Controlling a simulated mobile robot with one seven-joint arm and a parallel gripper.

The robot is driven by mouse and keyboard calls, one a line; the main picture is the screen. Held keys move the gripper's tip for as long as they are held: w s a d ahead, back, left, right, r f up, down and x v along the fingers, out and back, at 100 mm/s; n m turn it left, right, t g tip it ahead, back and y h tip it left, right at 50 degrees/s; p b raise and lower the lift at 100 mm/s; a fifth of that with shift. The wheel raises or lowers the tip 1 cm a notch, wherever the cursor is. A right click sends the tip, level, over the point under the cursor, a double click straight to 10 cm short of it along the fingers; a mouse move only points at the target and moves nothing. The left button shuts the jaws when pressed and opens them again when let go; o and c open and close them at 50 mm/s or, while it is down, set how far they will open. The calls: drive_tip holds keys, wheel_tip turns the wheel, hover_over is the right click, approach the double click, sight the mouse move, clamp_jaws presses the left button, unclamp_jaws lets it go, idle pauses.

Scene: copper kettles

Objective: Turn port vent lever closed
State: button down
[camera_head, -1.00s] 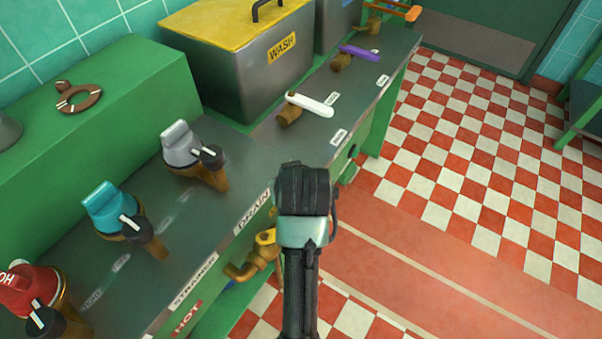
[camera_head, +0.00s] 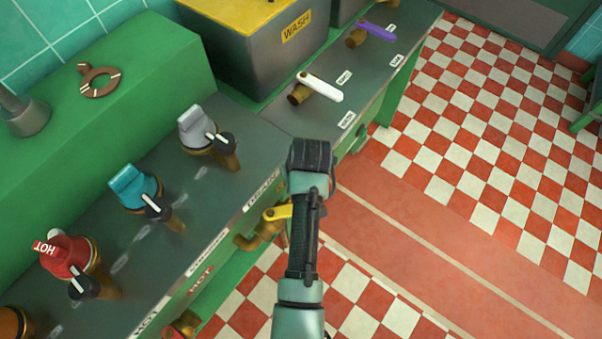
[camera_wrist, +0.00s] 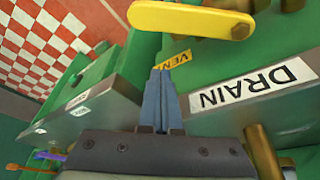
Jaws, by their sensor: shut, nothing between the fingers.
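A yellow lever (camera_wrist: 190,20) lies across the top of the wrist view. A yellow label (camera_wrist: 176,60) beginning "VEN" is beside it, partly hidden. In the head view the yellow lever (camera_head: 277,212) sits on a brass valve (camera_head: 258,233) at the front of the counter, beside my arm. My gripper (camera_wrist: 160,74) is shut and empty, its fingertips just below the label and apart from the lever in the wrist view. In the head view my arm hides the fingers. No "port" marking is readable.
A "DRAIN" label (camera_wrist: 258,88) is on the counter's front edge. White (camera_head: 322,88) and purple (camera_head: 377,30) levers stand toward the back. Grey (camera_head: 196,127), teal (camera_head: 133,187) and red (camera_head: 66,257) taps line the counter. The checkered floor at right is clear.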

drive_tip(key=shift+s+d+f+p, duration=0.2)
drive_tip(key=shift+s+f+p, duration=0.1)
drive_tip(key=shift+s+f, duration=0.4)
drive_tip(key=shift+s+d+f+p, duration=0.25)
drive_tip(key=shift+s+f, duration=0.25)
drive_tip(key=shift+s, duration=0.3)
